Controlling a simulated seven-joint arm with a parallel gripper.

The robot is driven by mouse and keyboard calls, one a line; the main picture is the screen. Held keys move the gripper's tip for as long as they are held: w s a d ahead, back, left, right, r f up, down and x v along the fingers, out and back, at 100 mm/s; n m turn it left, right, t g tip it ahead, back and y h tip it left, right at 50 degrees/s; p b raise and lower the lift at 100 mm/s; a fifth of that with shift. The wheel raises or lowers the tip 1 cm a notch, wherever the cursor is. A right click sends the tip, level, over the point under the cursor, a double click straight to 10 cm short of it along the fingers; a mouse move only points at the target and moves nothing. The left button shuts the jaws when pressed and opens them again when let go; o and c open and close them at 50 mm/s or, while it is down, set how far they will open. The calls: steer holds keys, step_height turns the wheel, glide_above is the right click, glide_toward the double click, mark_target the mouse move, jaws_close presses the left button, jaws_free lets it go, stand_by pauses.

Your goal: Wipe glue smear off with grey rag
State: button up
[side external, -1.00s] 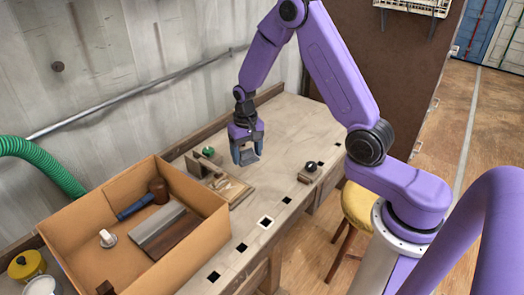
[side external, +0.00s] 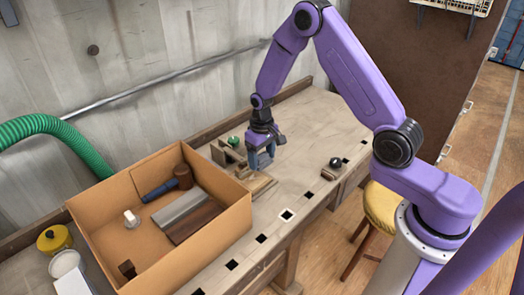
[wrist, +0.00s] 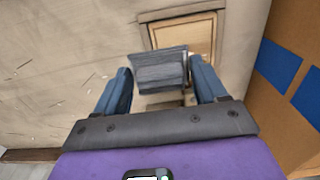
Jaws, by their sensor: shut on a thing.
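My gripper (side external: 262,163) is shut on a grey rag; the wrist view shows the folded rag (wrist: 160,72) between the blue-grey fingers. In the side view the gripper is just over the back part of a small wooden board (side external: 262,187), right of the cardboard box. The board, framed in darker wood, also shows beyond the rag in the wrist view (wrist: 197,37). I cannot tell whether the rag touches it. I cannot make out the glue smear; my gripper and the rag hide part of the board.
A cardboard box (side external: 215,222) with a mallet (side external: 182,177) and other items stands close left of the board. A green-knobbed wooden block (side external: 226,155) is behind it. A dark-knobbed block (side external: 334,167) lies to the right. The bench's back right is clear.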

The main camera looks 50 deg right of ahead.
steer(key=shift+f, duration=0.3)
